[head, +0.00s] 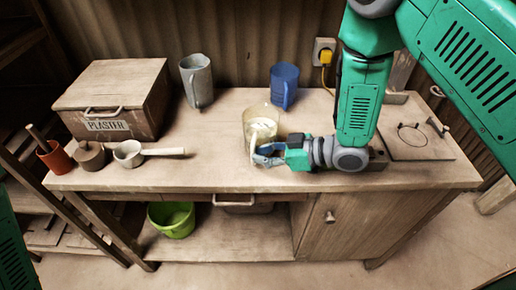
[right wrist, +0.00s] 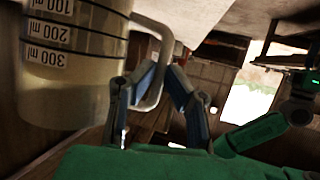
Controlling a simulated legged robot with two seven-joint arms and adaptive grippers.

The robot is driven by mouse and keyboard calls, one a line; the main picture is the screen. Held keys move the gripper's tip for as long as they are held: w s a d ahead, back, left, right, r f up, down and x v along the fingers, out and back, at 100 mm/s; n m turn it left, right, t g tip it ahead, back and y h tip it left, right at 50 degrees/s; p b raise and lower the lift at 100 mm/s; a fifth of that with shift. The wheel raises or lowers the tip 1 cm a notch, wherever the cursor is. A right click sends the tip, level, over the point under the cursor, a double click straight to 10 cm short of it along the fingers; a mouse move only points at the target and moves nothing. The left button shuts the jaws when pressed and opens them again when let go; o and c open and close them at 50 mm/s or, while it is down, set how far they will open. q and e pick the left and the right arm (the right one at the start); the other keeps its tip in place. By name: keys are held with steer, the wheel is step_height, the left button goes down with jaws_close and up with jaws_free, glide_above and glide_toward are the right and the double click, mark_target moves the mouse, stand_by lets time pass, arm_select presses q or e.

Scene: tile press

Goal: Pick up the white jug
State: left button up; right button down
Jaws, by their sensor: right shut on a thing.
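The white jug (head: 262,118) is translucent and pale, with a whitish filling, and is upright at the middle of the workbench. Whether its base touches the bench top is hard to tell. The right wrist view shows the jug (right wrist: 75,65) close up, with dark measuring lines and ml labels. My right gripper (head: 264,155) is at the jug's near side. In the right wrist view its blue fingers (right wrist: 158,72) are shut on the jug's handle. My left gripper is not in view.
A grey jug (head: 197,80) and a blue jug (head: 284,85) stand behind. A plaster box (head: 118,90), terracotta pot (head: 55,158) and small pan (head: 128,153) are at left. A board (head: 415,143) lies at right. The bench front (head: 220,178) is clear.

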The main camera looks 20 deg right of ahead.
steer(key=shift+d+r, duration=0.25)
steer(key=shift+d, duration=0.5)
steer(key=shift+d+r, duration=0.3)
steer(key=shift+r, duration=0.25)
step_height(320, 180, up, 8)
steer(key=a, duration=0.2)
steer(key=c, duration=2.1)
jaws_free()
steer(key=shift+d+r, duration=0.1)
steer(key=shift+d, duration=0.25)
steer(key=o, duration=1.6)
steer(key=shift+d, duration=0.4)
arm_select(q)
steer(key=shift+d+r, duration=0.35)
arm_select(e)
steer(key=shift+o, duration=0.2)
steer(key=v, duration=1.1)
steer(key=shift+s, duration=0.25)
